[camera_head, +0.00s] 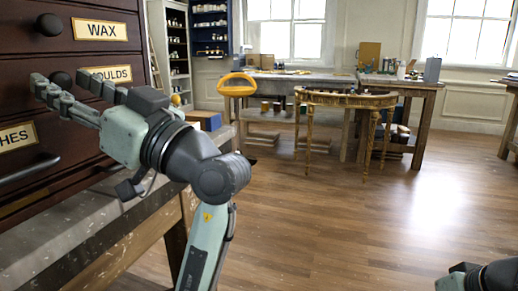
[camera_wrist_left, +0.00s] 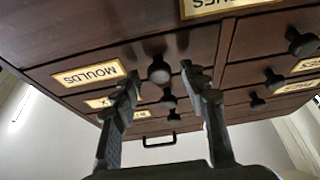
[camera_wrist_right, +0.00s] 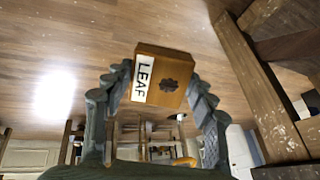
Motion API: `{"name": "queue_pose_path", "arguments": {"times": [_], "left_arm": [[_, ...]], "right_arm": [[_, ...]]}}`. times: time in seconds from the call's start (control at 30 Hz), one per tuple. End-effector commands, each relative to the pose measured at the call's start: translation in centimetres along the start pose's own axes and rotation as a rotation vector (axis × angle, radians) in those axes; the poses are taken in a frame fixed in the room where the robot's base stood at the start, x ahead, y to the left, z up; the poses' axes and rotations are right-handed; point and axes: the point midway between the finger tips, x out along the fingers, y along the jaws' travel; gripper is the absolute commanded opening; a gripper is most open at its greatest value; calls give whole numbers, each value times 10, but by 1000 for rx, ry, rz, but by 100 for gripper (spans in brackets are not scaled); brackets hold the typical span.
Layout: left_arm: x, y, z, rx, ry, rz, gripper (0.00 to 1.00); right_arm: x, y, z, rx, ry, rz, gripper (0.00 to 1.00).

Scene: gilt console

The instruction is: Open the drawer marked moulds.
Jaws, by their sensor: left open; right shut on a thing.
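The drawer marked MOULDS (camera_head: 110,74) is in a dark wooden chest at the left of the head view, and its front looks flush. Its label also shows in the left wrist view (camera_wrist_left: 88,73). Its round dark knob (camera_wrist_left: 158,72) shows there between the tips of my left gripper (camera_wrist_left: 159,76). That gripper is open, with a finger on either side of the knob and visible gaps. My right gripper (camera_wrist_right: 160,78) is shut on a small wooden box marked LEAF (camera_wrist_right: 163,77), held above the floor. The head view shows only part of the right arm at the lower right corner.
The WAX drawer (camera_head: 99,29) is above, and a drawer with a bar handle (camera_head: 30,172) is below. The chest stands on a worn bench (camera_head: 70,235). A gilt console (camera_head: 345,99) stands farther back. The wooden floor (camera_head: 330,220) is largely clear.

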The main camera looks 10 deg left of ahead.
Motion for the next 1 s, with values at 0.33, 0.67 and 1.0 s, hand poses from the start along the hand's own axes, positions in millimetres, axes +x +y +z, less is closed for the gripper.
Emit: {"name": "queue_pose_path", "arguments": {"times": [0.33,0.67,1.0], "left_arm": [[0,0,0,0,0,0,23],[0,0,0,1,-1,0,0],[-1,5,2,2,-1,0,0]], "right_arm": [[0,0,0,0,1,0,26],[0,0,0,0,1,0,26],[3,1,1,0,1,0,26]]}}
